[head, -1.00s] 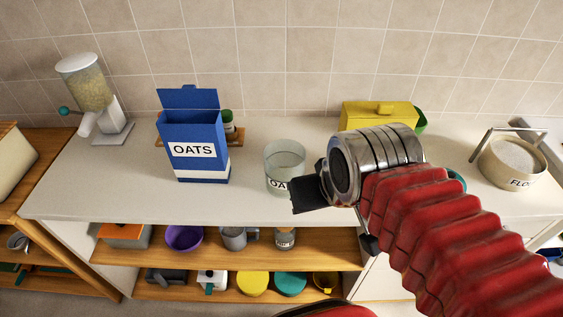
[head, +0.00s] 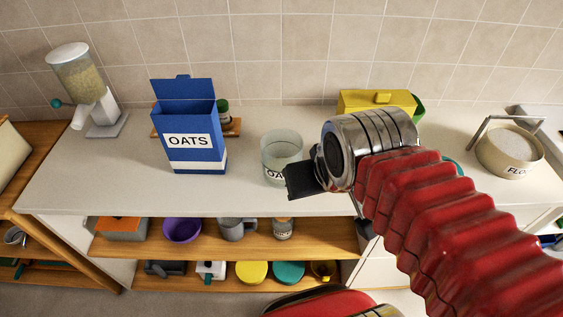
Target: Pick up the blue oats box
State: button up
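The blue oats box (head: 192,125) stands upright on the pale countertop (head: 100,185), with its top flap raised and a white OATS label on its front. My gripper (head: 300,180) is to the right of the box and apart from it, in front of the glass jar. It shows as a dark shape at the end of my red arm. Its fingers are seen from the side, so whether they are open or shut is unclear. Nothing hangs from it that I can see.
A glass jar (head: 282,150) with a partly hidden label stands between the box and my gripper. A grain dispenser (head: 82,85) is at the left. A small jar (head: 222,112) on a wooden board is behind the box. A yellow box (head: 372,99) and a flour container (head: 508,152) are at the right.

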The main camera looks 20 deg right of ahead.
aim_at(189, 132)
jog(key=k, duration=1.3)
jog(key=u, duration=0.45)
jog(key=i, duration=0.85)
jog(key=u, duration=0.7)
jog(key=i, duration=0.7)
jog(key=u, duration=0.1)
